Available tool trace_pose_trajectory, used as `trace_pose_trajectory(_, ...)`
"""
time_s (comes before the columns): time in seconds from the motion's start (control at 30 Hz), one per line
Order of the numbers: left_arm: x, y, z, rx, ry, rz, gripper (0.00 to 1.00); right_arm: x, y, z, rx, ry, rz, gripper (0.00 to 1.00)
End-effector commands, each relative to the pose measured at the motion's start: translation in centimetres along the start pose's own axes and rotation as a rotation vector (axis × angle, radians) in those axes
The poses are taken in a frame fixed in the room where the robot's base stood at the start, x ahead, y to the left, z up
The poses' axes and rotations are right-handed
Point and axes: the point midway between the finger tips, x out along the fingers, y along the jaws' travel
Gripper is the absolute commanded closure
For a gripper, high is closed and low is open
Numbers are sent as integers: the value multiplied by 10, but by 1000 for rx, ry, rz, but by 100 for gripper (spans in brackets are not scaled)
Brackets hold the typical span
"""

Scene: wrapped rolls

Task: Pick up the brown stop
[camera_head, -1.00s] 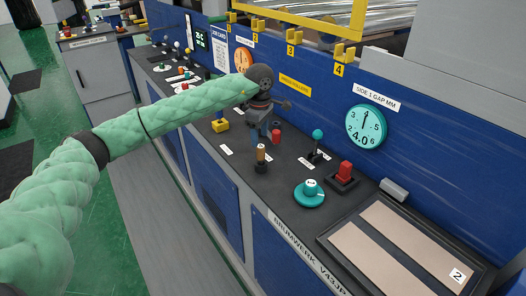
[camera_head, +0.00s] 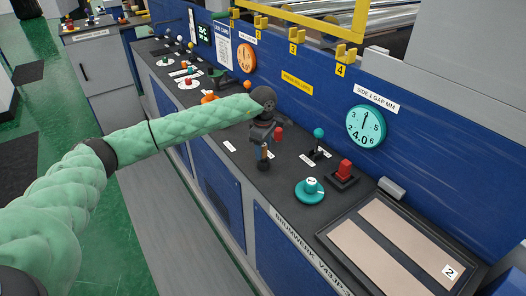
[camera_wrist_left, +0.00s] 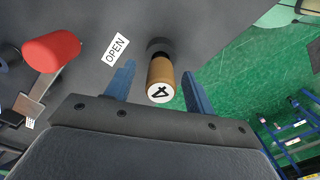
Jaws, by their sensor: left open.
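The brown stop (camera_wrist_left: 160,80) is a short upright cylinder with a pale top marked 4, on the dark console top. In the left wrist view it stands between the two blue fingers of my left gripper (camera_wrist_left: 161,76). Gaps show on both sides of it, so the gripper is open. In the head view my left gripper (camera_head: 263,150) is over the stop and mostly hides it. My right gripper does not show.
A red-capped lever (camera_wrist_left: 52,50) and an OPEN label (camera_wrist_left: 116,50) are beside the stop. A teal knob (camera_head: 309,188), a teal ball lever (camera_head: 318,134) and a red switch (camera_head: 344,168) stand to the right. The blue panel rises behind.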

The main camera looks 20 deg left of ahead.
Motion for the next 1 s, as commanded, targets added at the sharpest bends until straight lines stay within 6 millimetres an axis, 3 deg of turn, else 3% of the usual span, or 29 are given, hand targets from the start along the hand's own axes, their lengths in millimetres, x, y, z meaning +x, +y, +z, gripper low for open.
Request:
trace_pose_trajectory(0.3,4,0,0,0,0,0,46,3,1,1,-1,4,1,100)
trace_pose_trajectory(0.57,3,0,0,0,0,0,95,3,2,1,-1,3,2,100)
trace_pose_trajectory(0.87,1,0,0,0,0,1,97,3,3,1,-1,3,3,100)
trace_pose_trajectory(1.0,-12,1,0,1,0,4,97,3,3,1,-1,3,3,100)
